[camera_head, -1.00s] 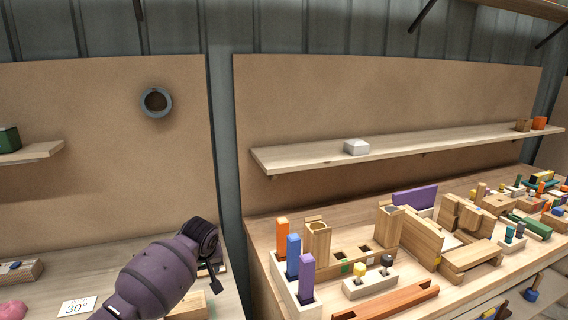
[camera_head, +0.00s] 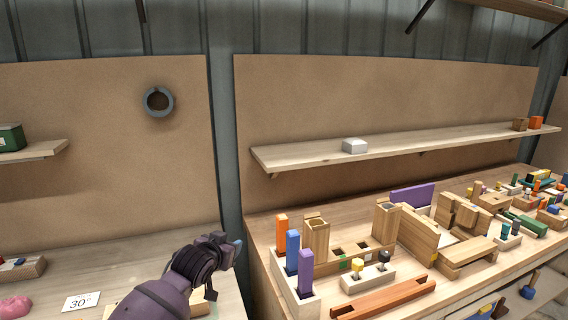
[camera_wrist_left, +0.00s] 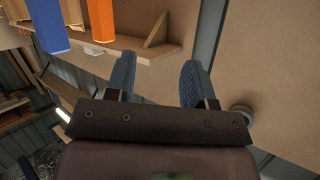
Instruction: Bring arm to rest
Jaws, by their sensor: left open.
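My left arm comes in at the bottom of the head view, and its gripper (camera_head: 236,244) is mostly hidden behind the dark wrist; only a bit of blue fingertip shows. It is above the left workbench, near the gap between the two benches. In the left wrist view the two blue fingers of the left gripper (camera_wrist_left: 157,82) are apart with nothing between them. My right gripper is in neither view.
The right workbench holds a wooden rack with orange, blue and purple blocks (camera_head: 293,255), a red-brown bar (camera_head: 385,298) and several wooden parts. A shelf (camera_head: 400,152) carries a white block (camera_head: 355,146). A grey ring (camera_head: 158,102) is on the left backboard. A "30°" card (camera_head: 81,302) lies on the left bench.

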